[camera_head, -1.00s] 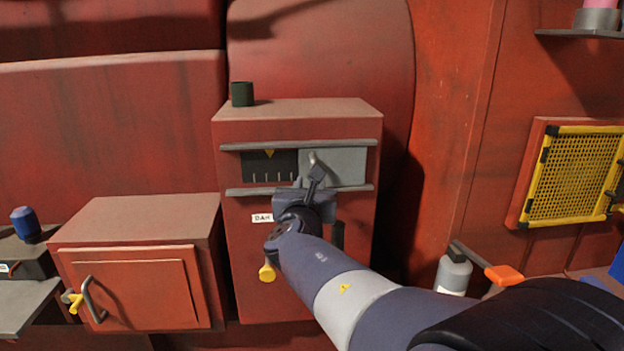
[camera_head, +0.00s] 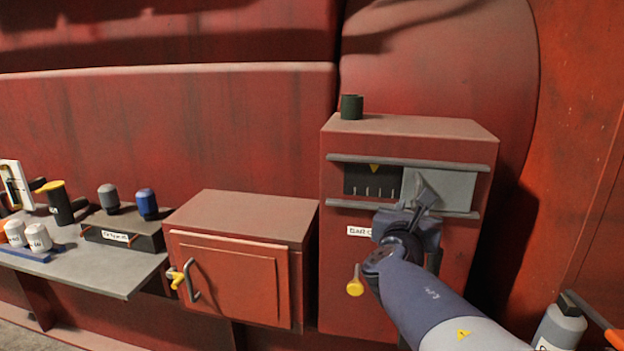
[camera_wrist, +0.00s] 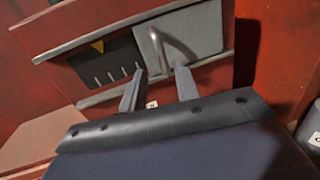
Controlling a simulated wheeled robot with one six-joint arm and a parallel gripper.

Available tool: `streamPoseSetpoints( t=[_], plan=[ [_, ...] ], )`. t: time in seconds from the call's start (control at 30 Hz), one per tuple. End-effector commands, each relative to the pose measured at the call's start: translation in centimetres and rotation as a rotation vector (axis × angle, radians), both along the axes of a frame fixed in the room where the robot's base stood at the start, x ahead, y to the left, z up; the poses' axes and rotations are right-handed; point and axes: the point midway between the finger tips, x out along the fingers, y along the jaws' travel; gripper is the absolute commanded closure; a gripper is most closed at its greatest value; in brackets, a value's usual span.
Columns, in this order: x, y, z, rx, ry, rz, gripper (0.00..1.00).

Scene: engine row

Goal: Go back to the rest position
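My gripper (camera_head: 422,192) is in front of the red cabinet (camera_head: 345,255), over the lower part of its grey sliding panel (camera_head: 455,190). In the wrist view the two fingers of my gripper (camera_wrist: 160,72) stand apart with nothing between them. The panel's bent metal handle (camera_wrist: 172,42) is just beyond the fingertips and looks apart from them. The panel covers the right part of the window; the dark scale (camera_head: 372,181) with a yellow pointer shows on the left.
A yellow-tipped lever (camera_head: 355,284) sticks out below the label. A lower red box (camera_head: 235,275) with a handled door stands left. A grey shelf (camera_head: 110,277) holds several bottles and caps. A dark cup (camera_head: 351,107) stands on the cabinet. A grey bottle (camera_head: 560,325) is lower right.

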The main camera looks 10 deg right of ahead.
Motion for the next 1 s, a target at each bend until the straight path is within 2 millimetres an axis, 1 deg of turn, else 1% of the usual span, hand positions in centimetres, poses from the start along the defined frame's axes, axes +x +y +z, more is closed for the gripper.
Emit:
streamPoseSetpoints(
  t=[0.03,0.3,0.5,0.6,0.73,1.0],
  plan=[
    [0.8,-0.5,0.0,0.001,0.002,-0.003,0.70],
    [4.6,-2.7,0.0,0.000,0.002,-0.003,0.70],
    [6.8,-3.9,0.0,0.000,0.001,-0.002,0.70],
    [7.5,-4.3,0.0,0.000,0.001,-0.001,0.70],
    [7.7,-3.5,0.1,0.001,0.000,0.002,0.70],
    [7.7,-3.4,0.0,0.002,0.000,0.001,0.70]
  ],
)
